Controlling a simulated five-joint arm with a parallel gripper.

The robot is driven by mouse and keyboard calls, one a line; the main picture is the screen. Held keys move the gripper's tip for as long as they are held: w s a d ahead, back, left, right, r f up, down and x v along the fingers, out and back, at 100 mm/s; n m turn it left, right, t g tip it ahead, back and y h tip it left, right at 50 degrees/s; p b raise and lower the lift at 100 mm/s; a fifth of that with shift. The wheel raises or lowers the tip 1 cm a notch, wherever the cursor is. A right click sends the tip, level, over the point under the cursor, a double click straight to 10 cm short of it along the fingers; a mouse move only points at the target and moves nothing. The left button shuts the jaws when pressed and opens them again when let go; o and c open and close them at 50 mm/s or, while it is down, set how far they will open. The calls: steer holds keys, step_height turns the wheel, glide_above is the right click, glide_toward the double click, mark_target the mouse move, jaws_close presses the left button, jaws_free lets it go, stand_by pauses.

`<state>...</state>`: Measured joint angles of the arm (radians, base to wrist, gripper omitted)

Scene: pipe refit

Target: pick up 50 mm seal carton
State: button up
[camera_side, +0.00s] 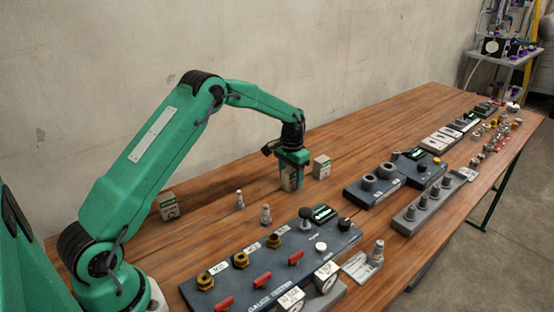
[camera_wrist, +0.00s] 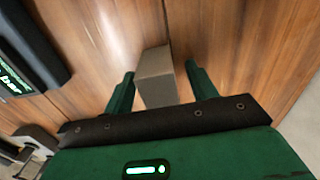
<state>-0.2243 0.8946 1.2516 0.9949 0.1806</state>
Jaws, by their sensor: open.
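My gripper (camera_side: 292,172) is low over the bench and open, with a small pale carton (camera_side: 287,181) at its fingers. In the wrist view my gripper (camera_wrist: 160,90) has one finger on each side of a grey-beige carton (camera_wrist: 155,70), with a gap at least on the right side. A second pale carton (camera_side: 321,167) stands just right of the gripper. A third carton (camera_side: 168,206) stands at the left, near my arm. The size labels are too small to read, so I cannot tell which is the 50 mm seal carton.
Two metal fittings, one (camera_side: 240,200) farther back and one (camera_side: 266,214) nearer, stand left of the gripper. A dark gauge-testing panel (camera_side: 272,262) with valves lies in front. More panels (camera_side: 375,188) and small parts fill the bench's right side. The wooden bench behind the gripper is clear.

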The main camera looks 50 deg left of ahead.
mark_target(291, 169)
steer(key=shift+c, duration=0.3)
steer(key=c, duration=1)
steer(key=shift+r, duration=0.15)
steer(key=shift+r, duration=0.4)
step_height(291, 169, up, 3)
steer(key=shift+r, duration=0.2)
steer(key=s+d+r, duration=0.3)
steer(key=d+r, duration=0.3)
steer(key=d, duration=0.5)
steer(key=shift+s+r, duration=0.3)
steer(key=shift+s, duration=0.05)
